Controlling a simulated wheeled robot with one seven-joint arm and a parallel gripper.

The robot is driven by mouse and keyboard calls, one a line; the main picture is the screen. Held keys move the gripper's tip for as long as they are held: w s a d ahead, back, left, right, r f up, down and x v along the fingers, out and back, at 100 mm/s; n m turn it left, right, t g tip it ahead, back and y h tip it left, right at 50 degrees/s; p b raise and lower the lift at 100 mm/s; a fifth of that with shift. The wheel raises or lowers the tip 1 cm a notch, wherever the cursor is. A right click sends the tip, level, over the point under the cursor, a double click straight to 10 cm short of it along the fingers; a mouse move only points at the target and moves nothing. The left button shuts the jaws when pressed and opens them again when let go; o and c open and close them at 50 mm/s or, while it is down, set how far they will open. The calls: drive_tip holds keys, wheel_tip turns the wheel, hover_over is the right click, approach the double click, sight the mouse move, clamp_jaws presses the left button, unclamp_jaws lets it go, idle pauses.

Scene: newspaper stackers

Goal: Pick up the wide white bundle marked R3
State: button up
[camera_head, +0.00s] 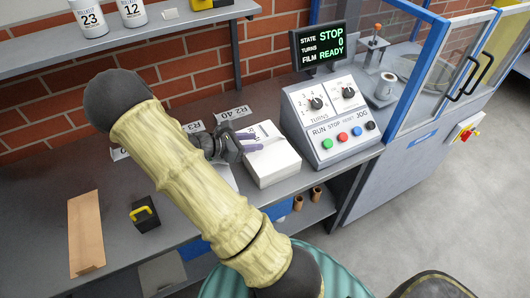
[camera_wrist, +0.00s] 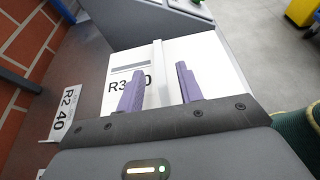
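A wide white bundle (camera_head: 275,167) lies on the grey bench just left of the control console. In the wrist view the bundle (camera_wrist: 205,52) has a label reading R3 and a 0, partly covered by a finger. A narrow white strip (camera_wrist: 160,80) stands or runs across its top. My gripper (camera_head: 257,142) is at the bundle's left side with its purple fingers reaching over the top. In the wrist view my gripper (camera_wrist: 160,70) is open, one finger on each side of the strip, with gaps visible. I cannot tell whether the fingers touch the bundle.
The console (camera_head: 333,118) with knobs and buttons stands close right of the bundle. An R2 40 card (camera_head: 235,113) and an R3 card (camera_head: 193,127) stand behind. A brown sheet (camera_head: 86,233) and a black block with yellow handle (camera_head: 145,213) lie left. A shelf (camera_head: 130,38) overhangs the back.

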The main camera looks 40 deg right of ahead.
sight(265, 139)
drive_tip(key=shift+x, duration=2.6)
drive_tip(key=shift+r, duration=0.2)
clamp_jaws()
drive_tip(key=shift+d+r, duration=0.1)
